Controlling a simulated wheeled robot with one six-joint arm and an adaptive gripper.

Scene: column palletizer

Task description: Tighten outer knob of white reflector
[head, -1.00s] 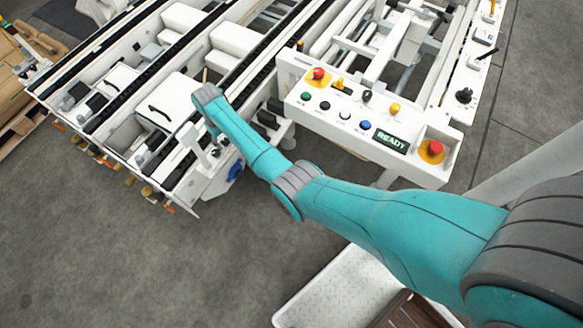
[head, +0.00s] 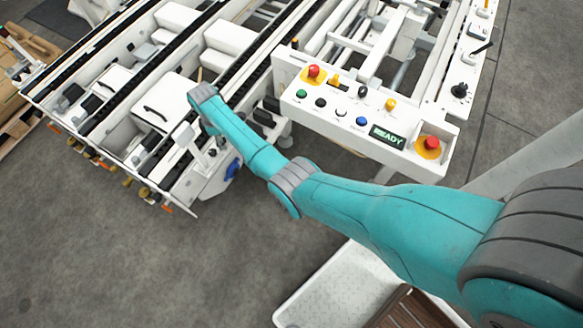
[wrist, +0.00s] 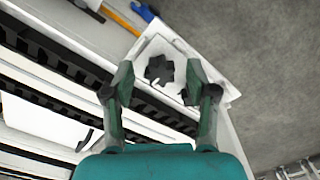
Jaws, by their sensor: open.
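In the wrist view a black lobed knob (wrist: 159,69) sits on a white plate-like part (wrist: 178,45), which looks like the white reflector. A second dark piece lies just right of the knob, partly behind a finger. My gripper (wrist: 160,82) is open, with one finger on each side of the knob and gaps between. I cannot tell how far the fingertips are above the knob. In the head view a small white plate (head: 182,134) stands beside my arm's end at the conveyor edge. My gripper and the knob cannot be made out there.
A white control panel (head: 350,118) with coloured buttons and a READY display stands right of my forearm. Black conveyor rails (wrist: 45,52) run beside the plate. A blue part (wrist: 143,11) and an orange rod lie above it. Open grey floor (head: 120,250) is in front.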

